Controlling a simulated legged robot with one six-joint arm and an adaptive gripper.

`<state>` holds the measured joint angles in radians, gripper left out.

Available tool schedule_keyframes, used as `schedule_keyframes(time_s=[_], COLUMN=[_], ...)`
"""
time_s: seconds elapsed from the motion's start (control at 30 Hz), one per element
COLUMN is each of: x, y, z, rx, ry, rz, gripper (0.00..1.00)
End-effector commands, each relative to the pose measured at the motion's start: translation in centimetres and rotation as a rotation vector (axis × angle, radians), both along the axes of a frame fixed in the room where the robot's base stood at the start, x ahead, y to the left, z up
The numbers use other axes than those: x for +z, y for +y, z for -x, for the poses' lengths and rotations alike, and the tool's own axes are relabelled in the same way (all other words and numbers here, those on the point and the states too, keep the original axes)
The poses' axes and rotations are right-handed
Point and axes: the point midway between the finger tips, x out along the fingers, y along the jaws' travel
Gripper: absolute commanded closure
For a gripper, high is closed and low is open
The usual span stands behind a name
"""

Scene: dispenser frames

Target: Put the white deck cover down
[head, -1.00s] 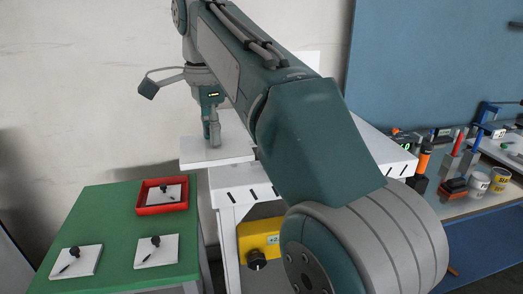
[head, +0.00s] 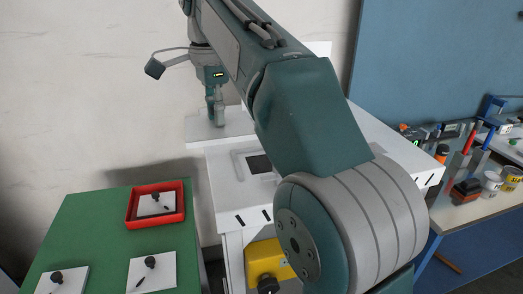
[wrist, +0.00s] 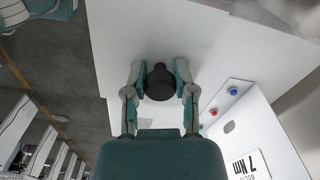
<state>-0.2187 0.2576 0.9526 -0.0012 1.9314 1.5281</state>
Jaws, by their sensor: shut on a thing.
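The white deck cover (head: 198,130) is a flat white plate, held level at the far left of the white cabinet's top in the head view. My gripper (head: 216,112) is above it and shut. In the wrist view, the fingers of my gripper (wrist: 160,84) are closed on both sides of a black round knob (wrist: 160,80) on the cover (wrist: 130,45). My arm hides part of the cover's right side in the head view. Whether its underside touches anything cannot be told.
The white cabinet (head: 225,190) has a dark square opening (head: 260,164) in its top. A yellow box (head: 266,258) is on its front. The green table (head: 95,225) at left holds a red tray (head: 155,220) and small white plates with black knobs. A cluttered bench is at right.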

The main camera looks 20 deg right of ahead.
Motion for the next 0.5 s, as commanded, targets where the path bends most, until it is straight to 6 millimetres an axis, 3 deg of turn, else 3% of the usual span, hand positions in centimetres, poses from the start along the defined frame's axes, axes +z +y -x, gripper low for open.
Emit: schedule_keyframes(time_s=[0.27,0.5], x=[-2.6,-6.6], y=[-6.0,-8.4], z=[-2.2,-3.4], rx=[-0.006,-0.002], ry=[0.003,0.003], rz=[-0.002,0.000], gripper=[1.00,1.00])
